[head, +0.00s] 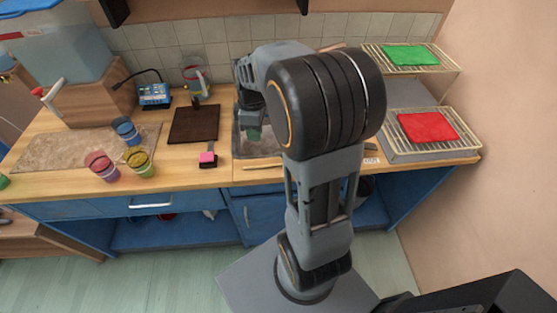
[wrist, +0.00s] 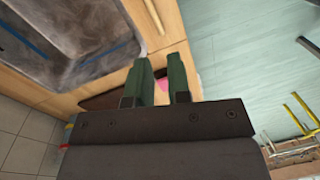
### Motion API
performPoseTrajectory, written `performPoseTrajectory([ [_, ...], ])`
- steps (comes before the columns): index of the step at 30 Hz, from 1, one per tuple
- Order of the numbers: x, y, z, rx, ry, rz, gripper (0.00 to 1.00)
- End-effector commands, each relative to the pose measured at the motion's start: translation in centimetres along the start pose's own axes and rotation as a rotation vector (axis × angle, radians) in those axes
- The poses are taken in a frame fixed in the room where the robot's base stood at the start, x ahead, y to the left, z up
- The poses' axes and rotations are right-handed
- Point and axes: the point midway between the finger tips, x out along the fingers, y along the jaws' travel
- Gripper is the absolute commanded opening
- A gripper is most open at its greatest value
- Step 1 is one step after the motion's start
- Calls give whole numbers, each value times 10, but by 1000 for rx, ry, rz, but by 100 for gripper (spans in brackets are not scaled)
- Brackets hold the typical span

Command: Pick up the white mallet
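My gripper (head: 253,133) hangs over the sink in the head view, partly behind my own arm. In the wrist view my gripper (wrist: 161,80) has two green fingers with a gap between them, and nothing is held. A pink patch, apparently the pink-and-black brush (head: 208,156) on the counter, shows beyond the gap. I cannot make out a white mallet with certainty. A thin white-and-red item (head: 47,97) leans by the wooden box at the left, but its kind is unclear. My arm hides part of the counter.
The sink (wrist: 75,35) lies beside the fingers. A dark board (head: 193,124), several coloured cups (head: 140,162) and a blue device (head: 154,95) stand on the counter to the left. Racks with a green cloth (head: 411,54) and red cloth (head: 427,127) are at the right.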

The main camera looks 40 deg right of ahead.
Motion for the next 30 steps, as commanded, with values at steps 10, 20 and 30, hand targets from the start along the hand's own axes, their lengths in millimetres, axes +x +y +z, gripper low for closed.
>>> performPoseTrajectory([
  [10, 32, 28, 8, -198, -18, -98, 18],
  [20, 85, 24, 9, -200, -17, -96, 18],
  [30, 107, 22, 10, -199, -18, -96, 18],
])
